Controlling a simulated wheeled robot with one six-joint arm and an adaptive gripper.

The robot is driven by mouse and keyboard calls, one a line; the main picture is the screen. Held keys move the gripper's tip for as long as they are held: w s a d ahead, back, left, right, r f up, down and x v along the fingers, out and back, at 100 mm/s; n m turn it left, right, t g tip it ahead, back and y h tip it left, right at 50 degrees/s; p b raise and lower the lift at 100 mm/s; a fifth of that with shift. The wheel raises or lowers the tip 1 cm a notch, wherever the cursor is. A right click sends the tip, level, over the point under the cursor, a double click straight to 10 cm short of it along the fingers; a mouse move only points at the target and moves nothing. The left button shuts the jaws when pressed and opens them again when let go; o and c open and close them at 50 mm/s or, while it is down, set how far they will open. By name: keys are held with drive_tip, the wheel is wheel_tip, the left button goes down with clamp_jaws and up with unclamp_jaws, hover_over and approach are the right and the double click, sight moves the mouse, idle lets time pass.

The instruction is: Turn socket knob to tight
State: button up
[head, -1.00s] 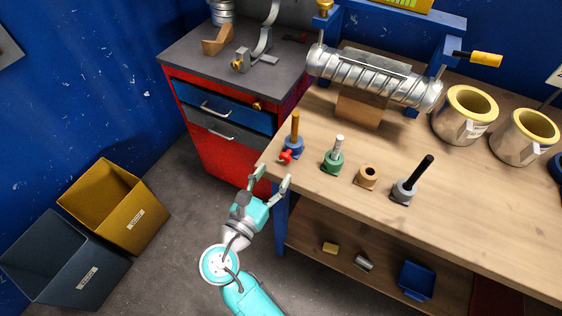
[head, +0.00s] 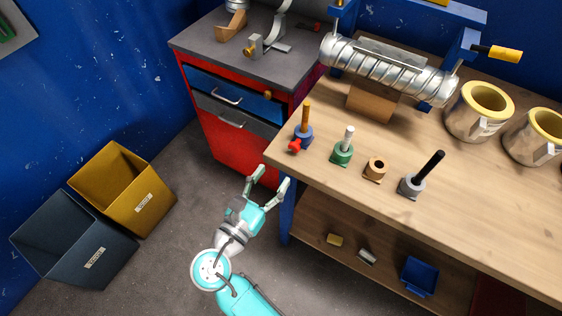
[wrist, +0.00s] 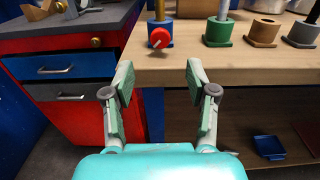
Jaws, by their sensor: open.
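The blue socket (head: 303,134) stands near the left front corner of the workbench, with an orange-brown rod (head: 306,112) upright in it. Its red knob (head: 295,146) sticks out at the front of the socket. In the wrist view the red knob (wrist: 159,37) shows ahead, with a pale bar across its face. My gripper (head: 268,178) is open and empty, in front of the bench edge and apart from the knob. In the wrist view its fingertips (wrist: 159,70) are spread below the knob, which appears between them.
Green (head: 342,152), tan (head: 375,168) and grey (head: 411,187) sockets stand in a row to the right on the workbench (head: 480,210). A red cabinet (head: 235,140) stands left of the bench. Yellow (head: 120,190) and dark (head: 70,240) bins are on the floor.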

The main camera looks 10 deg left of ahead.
sight(293, 149)
drive_tip(key=x, duration=1)
drive_tip(key=shift+f, duration=0.1)
clamp_jaws()
